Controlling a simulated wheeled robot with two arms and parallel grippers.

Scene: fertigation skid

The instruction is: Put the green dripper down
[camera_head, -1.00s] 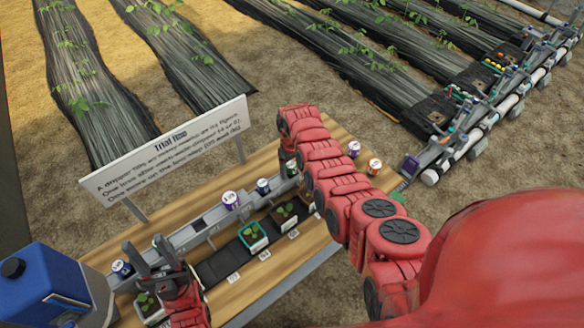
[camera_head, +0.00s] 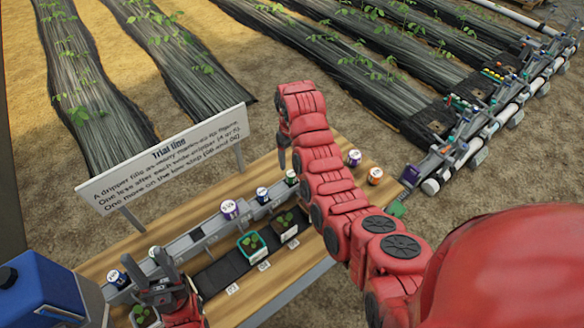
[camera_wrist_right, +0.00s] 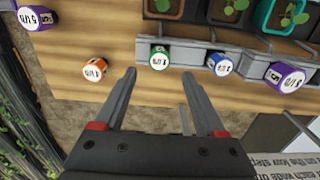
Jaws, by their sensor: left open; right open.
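The green dripper (camera_head: 291,176), a small white-labelled cup with a green band, stands upright on the grey rail (camera_head: 205,230), near its right end. In the right wrist view the green dripper (camera_wrist_right: 159,58) is just beyond the fingertips of my right gripper (camera_wrist_right: 160,74). That gripper is open and empty, with a gap between it and the dripper. In the head view one finger of my right gripper (camera_head: 283,158) shows above the dripper; my arm hides the rest. My left gripper (camera_head: 157,262) is open and empty at the rail's left end.
Blue (camera_head: 262,194) and purple (camera_head: 229,209) drippers stand along the rail to the left. An orange dripper (camera_head: 375,175) and another purple one (camera_head: 353,157) stand on the wooden table. Seedling pots (camera_head: 250,244) sit in front. A sign (camera_head: 165,160) stands behind; a blue canister (camera_head: 42,288) is at left.

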